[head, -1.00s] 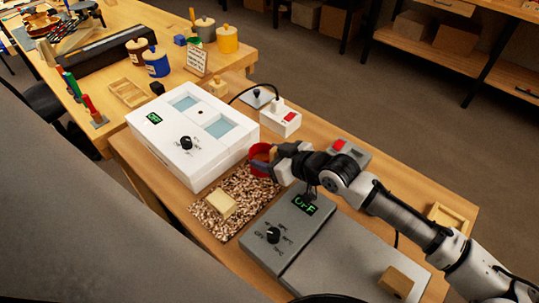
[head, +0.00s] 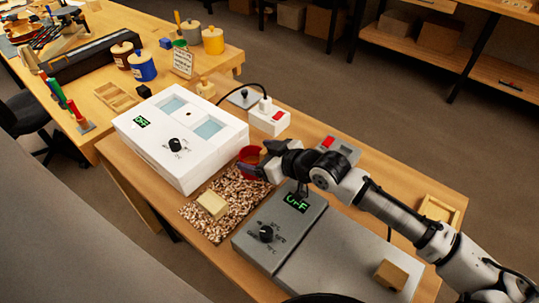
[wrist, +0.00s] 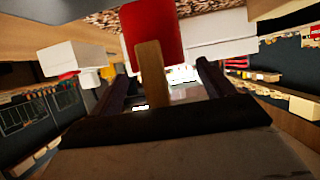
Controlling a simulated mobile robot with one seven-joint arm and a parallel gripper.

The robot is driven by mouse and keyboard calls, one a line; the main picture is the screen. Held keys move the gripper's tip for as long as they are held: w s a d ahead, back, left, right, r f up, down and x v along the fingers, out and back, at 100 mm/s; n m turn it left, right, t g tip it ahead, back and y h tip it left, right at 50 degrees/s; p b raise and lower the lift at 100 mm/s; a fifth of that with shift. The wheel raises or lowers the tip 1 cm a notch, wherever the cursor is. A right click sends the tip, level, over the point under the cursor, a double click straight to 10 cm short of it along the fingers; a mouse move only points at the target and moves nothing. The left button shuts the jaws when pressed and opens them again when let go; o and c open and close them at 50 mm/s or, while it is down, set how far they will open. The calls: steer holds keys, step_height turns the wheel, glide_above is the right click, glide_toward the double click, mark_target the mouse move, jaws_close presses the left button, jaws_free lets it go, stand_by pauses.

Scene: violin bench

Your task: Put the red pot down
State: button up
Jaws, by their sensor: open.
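The red pot (head: 249,155) stands at the back corner of the speckled mat (head: 205,222), just right of the white two-window unit (head: 190,168). It looks upright, but my gripper hides its lower part, so I cannot see its base clearly. My gripper (head: 248,170) is open at the pot's near side. In the wrist view the red pot (wrist: 152,32) is ahead, and its wooden handle (wrist: 150,75) stands between my spread fingers (wrist: 160,88), with gaps on both sides.
A pale block (head: 212,205) lies on the mat. A grey hotplate unit (head: 280,235) is in front of my arm. A white box with a red switch (head: 270,116) and a grey box with a red switch (head: 338,148) are behind.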

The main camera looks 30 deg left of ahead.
steer(key=shift+f+p, duration=0.2)
steer(key=shift+p, duration=0.15)
steer(key=shift+d+r, duration=0.15)
steer(key=b+v, duration=0.2)
steer(key=v, duration=0.9)
steer(key=shift+r, duration=0.15)
steer(key=shift+d+r, duration=0.25)
steer(key=shift+r, duration=0.1)
